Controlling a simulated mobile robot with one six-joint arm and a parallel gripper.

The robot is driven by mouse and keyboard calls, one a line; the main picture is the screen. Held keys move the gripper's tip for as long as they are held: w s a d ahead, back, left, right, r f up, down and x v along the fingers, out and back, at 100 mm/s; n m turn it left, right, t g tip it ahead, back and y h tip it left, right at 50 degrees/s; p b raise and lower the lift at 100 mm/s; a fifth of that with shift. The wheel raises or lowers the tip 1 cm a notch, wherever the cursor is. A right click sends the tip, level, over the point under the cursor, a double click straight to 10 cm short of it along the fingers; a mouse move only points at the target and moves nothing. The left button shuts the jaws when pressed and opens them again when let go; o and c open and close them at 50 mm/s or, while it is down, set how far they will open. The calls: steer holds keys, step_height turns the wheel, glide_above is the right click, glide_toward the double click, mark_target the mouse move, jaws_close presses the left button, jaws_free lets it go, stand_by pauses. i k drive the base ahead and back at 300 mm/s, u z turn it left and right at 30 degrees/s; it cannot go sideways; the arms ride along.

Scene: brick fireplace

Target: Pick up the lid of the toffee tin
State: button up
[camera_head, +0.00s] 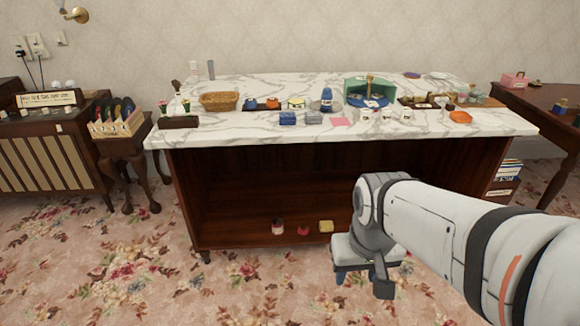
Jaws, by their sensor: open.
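My gripper (355,275) hangs low in front of the wooden counter, below its marble top, with its fingers pointing down. It is open, and I see nothing between its fingers. I cannot tell for sure which thing is the toffee tin or its lid. Small box-like things on the marble top include a blue box (287,118), a grey box (313,118) and a small cream and yellow container (296,103). A yellow block-like thing (326,226) lies on the counter's low shelf, left of my gripper. All are too small to read.
The marble counter top (235,132) is crowded along its middle, with a wicker basket (219,101), a green semicircular stand (369,91) and an orange dish (460,117). A small table with records (117,118) stands left, a dark table (540,98) right. Carpet in front is clear.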

mark_target(303, 230)
steer(key=u, duration=0.05)
steer(key=k, duration=0.5)
steer(key=z, duration=1.15)
steer(key=i, duration=1.4)
steer(key=u, duration=1.65)
